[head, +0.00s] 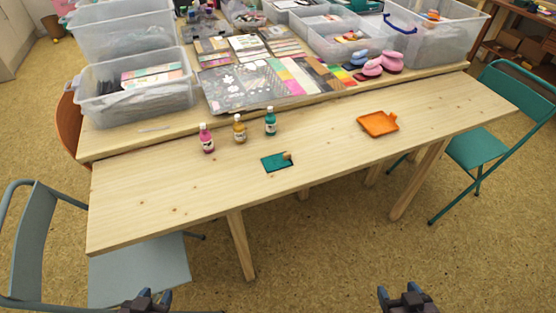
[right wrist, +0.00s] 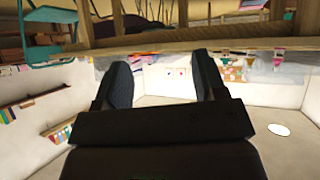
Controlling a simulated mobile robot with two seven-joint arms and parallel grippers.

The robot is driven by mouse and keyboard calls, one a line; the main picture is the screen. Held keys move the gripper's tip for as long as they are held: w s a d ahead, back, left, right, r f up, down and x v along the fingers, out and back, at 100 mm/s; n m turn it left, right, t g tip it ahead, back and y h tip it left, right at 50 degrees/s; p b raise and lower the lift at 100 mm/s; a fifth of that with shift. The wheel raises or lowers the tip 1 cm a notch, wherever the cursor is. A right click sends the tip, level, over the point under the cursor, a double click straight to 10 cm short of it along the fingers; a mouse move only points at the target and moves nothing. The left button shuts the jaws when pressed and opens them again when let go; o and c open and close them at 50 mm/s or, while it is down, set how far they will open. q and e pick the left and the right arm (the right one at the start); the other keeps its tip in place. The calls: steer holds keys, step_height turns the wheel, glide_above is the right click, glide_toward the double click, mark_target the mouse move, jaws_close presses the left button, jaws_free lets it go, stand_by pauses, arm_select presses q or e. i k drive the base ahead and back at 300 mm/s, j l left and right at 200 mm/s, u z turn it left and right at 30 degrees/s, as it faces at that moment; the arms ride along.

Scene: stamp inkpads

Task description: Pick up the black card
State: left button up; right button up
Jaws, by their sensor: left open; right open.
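I cannot make out a separate black card for certain. A row of coloured cards (head: 300,76) lies on the raised back part of the table in the head view, with pink, yellow, green, brown and dark ones too small to tell apart. My left gripper (head: 154,297) is open and empty at the bottom of the head view, in front of the table and far from the cards. My right gripper (head: 398,292) is open and empty at the bottom right; its spread fingers also show in the right wrist view (right wrist: 163,80).
On the front tabletop (head: 190,185) are a pink bottle (head: 206,140), a yellow bottle (head: 240,130), a teal bottle (head: 270,123), a teal pad (head: 276,163) and an orange tray (head: 378,124). Clear bins (head: 135,100) stand behind. Chairs (head: 140,270) flank the table.

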mark_target(271, 162)
steer(key=l+u, duration=0.15)
steer(key=u, duration=0.25)
steer(key=i+l+u, duration=0.1)
steer(key=u, duration=0.3)
steer(key=l+u, duration=0.4)
steer(key=l, duration=0.5)
steer(key=k+l+u, duration=0.1)
steer(key=l, duration=0.75)
